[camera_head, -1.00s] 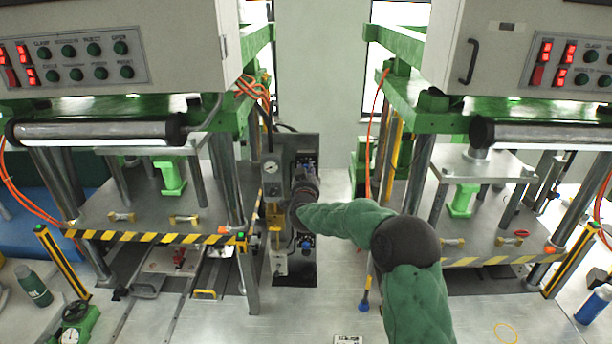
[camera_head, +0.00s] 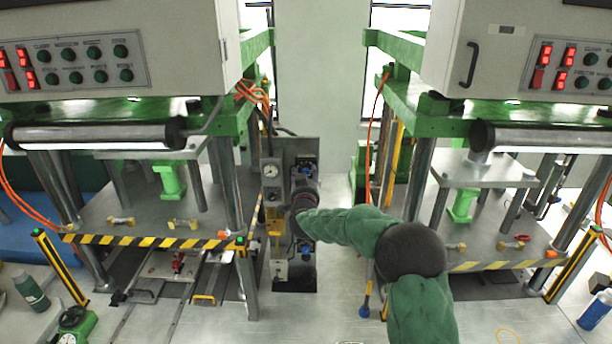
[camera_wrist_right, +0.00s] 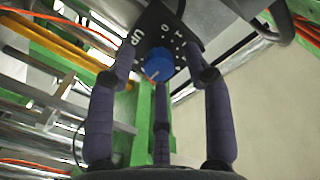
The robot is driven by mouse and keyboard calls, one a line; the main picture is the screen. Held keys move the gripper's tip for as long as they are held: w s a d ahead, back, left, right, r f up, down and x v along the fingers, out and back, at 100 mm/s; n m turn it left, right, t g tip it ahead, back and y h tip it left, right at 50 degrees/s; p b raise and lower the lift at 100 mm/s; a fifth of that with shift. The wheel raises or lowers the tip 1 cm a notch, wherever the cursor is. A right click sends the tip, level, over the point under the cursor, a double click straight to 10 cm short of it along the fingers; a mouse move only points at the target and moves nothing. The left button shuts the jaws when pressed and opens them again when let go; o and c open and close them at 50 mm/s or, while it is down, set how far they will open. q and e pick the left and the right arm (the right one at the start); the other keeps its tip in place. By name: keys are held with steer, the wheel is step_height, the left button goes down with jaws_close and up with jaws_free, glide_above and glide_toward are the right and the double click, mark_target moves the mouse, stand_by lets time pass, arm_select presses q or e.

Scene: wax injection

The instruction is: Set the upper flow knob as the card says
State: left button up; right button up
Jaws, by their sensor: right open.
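The upper flow knob (camera_wrist_right: 158,64) is blue with a light pointer line, on a black plate (camera_wrist_right: 168,26) marked "UP" and with numerals around it. In the right wrist view it lies between the fingertips of my right gripper (camera_wrist_right: 160,52), which is open with its fingers spread around the knob; I cannot tell whether they touch it. In the head view my right gripper (camera_head: 304,182) is in front of the dark valve panel and hides most of the upper knob. A lower blue knob (camera_head: 307,250) shows below it. I cannot make out a readable card. My left gripper is not in view.
A round gauge (camera_head: 270,171) sits left of the knobs. Wax presses with green frames stand on both sides, the left press plate (camera_head: 140,205) edged with black-yellow stripes. Orange hoses (camera_head: 262,92) hang near the panel. The grey floor in front (camera_head: 290,320) is mostly clear.

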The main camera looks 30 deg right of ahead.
steer(key=v, duration=1.1)
steer(key=shift+s+d, duration=0.1)
